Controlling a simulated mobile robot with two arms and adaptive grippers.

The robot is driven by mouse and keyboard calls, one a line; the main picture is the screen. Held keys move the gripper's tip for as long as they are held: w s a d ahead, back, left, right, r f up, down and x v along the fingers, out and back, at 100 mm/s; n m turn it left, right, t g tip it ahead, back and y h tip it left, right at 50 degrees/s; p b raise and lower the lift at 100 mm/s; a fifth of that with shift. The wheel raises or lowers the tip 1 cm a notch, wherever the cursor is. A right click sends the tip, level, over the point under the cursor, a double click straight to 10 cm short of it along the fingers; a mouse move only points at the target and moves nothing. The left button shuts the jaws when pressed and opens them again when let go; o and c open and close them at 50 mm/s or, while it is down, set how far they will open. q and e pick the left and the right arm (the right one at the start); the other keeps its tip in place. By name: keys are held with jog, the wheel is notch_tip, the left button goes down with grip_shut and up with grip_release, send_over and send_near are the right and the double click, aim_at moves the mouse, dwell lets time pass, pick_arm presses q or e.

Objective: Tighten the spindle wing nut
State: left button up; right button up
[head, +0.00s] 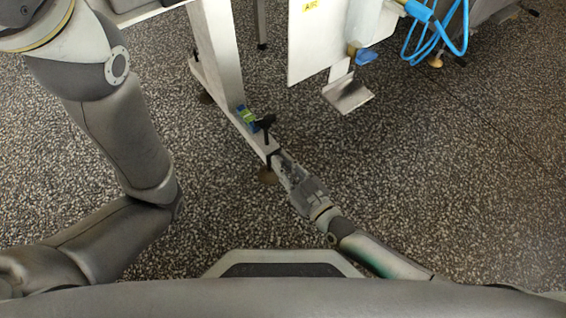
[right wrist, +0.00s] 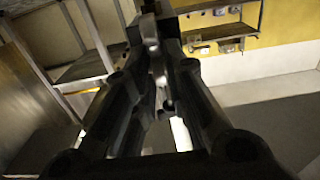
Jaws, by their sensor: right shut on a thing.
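A black, T-shaped piece (head: 265,122), which looks like the spindle wing nut, stands at the near end of the pale machine's foot beam (head: 225,75). My right gripper (head: 277,156) reaches up to this beam end from the lower right. In the right wrist view its dark fingers (right wrist: 153,70) are close together around a small greyish metal part (right wrist: 155,45). The fingers hide most of that part, so its exact shape and seating are unclear. My left arm shows at the left, but its gripper is out of the picture.
A small green and blue item (head: 246,115) sits on the beam beside the black piece. A round levelling foot (head: 268,175) is under the beam end. A white panel (head: 330,40), metal bracket (head: 348,94) and blue hoses (head: 437,30) are at upper right. The speckled floor (head: 470,190) is clear at right.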

jog(key=shift+m, duration=0.3)
grip_shut()
jog(key=m, duration=0.3)
jog(key=shift+w+d, duration=0.2)
jog(key=shift+d, duration=0.1)
jog(key=m, duration=0.4)
jog(key=f+m+b, duration=0.1)
jog(key=m, duration=0.4)
jog(key=w+d+f+m+b, duration=0.1)
jog(key=m, duration=0.4)
jog(key=shift+m, duration=0.3)
jog(key=o, duration=0.7)
grip_release()
jog(key=shift+s, duration=0.1)
